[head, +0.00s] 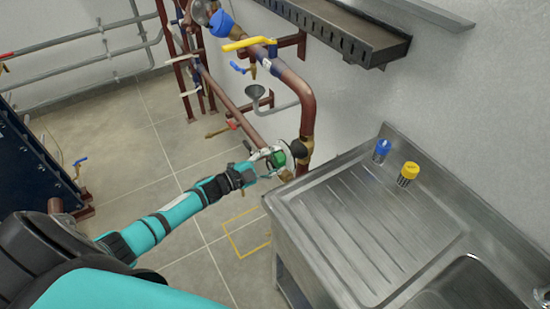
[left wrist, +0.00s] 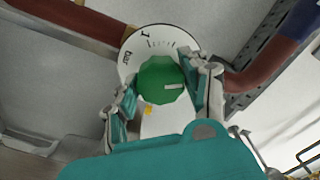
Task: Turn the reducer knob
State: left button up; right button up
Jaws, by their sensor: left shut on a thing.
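The reducer knob (left wrist: 163,86) is green and many-sided, with a pale pointer mark on its face. It sits in front of a white dial plate (left wrist: 150,43) that carries a printed scale and the word "bar". My left gripper (left wrist: 163,92) has one finger on each side of the knob and is shut on it. In the head view the left gripper (head: 273,158) is at the knob, beside the lower end of the brown pipe (head: 307,110). The knob is partly hidden there by the fingers. My right gripper is not in view.
A steel sink unit (head: 350,220) stands to the right of the knob, with a blue cap (head: 381,150) and a yellow cap (head: 408,172) on it. A yellow valve handle (head: 249,43) is above on the pipe. A dark plate exchanger (head: 35,175) is at the left; tiled floor lies between.

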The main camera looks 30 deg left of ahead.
pick_arm(q)
jog(key=shift+f+n, duration=0.1)
jog(key=shift+n, duration=1.1)
jog(key=o, duration=1.2)
jog(key=shift+c, duration=0.2)
jog(key=v, duration=1.2)
jog(key=shift+a, duration=0.1)
